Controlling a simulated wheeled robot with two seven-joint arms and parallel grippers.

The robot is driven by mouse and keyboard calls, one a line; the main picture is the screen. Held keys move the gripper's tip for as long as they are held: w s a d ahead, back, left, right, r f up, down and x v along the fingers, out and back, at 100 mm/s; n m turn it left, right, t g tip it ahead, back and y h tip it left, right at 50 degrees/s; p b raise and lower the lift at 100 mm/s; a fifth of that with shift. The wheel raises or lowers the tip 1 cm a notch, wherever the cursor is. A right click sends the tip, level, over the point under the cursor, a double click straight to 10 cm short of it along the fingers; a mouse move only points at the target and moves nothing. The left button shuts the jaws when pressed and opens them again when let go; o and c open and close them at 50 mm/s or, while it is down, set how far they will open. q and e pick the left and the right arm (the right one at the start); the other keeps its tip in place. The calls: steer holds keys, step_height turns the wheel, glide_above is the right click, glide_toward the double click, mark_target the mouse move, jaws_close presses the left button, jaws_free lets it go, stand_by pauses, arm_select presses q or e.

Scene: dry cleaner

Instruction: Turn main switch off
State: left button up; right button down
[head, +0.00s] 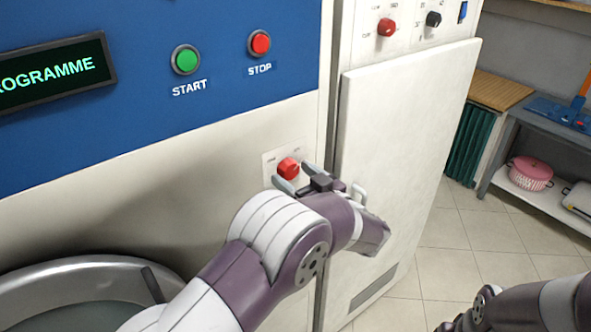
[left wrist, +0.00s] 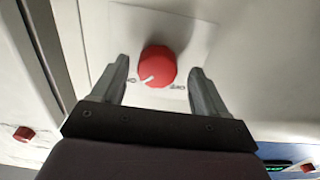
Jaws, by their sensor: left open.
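The main switch is a red rotary knob (head: 288,167) on a pale plate low on the machine's front. In the left wrist view the knob (left wrist: 157,66) shows a white pointer mark slanting to the lower left, with small labels at either side that are hard to read. My left gripper (head: 297,179) is open at the knob, with one finger on each side and a gap to it in the left wrist view (left wrist: 160,84). Whether the fingertips reach past the knob's face is unclear. My right arm shows at the lower right; its gripper is mostly cut off.
Above are a green START button (head: 186,60), a red STOP button (head: 259,43) and a display (head: 52,73). To the right stands a white cabinet door (head: 405,140), with red (head: 387,27) and black (head: 433,19) knobs above. A round metal door (head: 75,270) is at lower left.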

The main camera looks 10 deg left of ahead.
arm_select(q)
steer(key=shift+w+a, duration=0.1)
steer(key=shift+a, duration=0.05)
steer(key=shift+w+f, duration=0.1)
steer(key=shift+w, duration=0.1)
steer(key=c, duration=1.1)
steer(key=shift+o, duration=0.2)
steer(key=shift+f+n+b, duration=0.1)
steer(key=shift+n+b, duration=0.3)
steer(key=shift+b, duration=0.3)
steer(key=n+b, duration=1.4)
steer(key=b, duration=0.5)
steer(key=shift+n, duration=0.3)
steer(key=shift+n+b, duration=1.4)
steer(key=shift+b, duration=0.1)
steer(key=shift+r, duration=0.2)
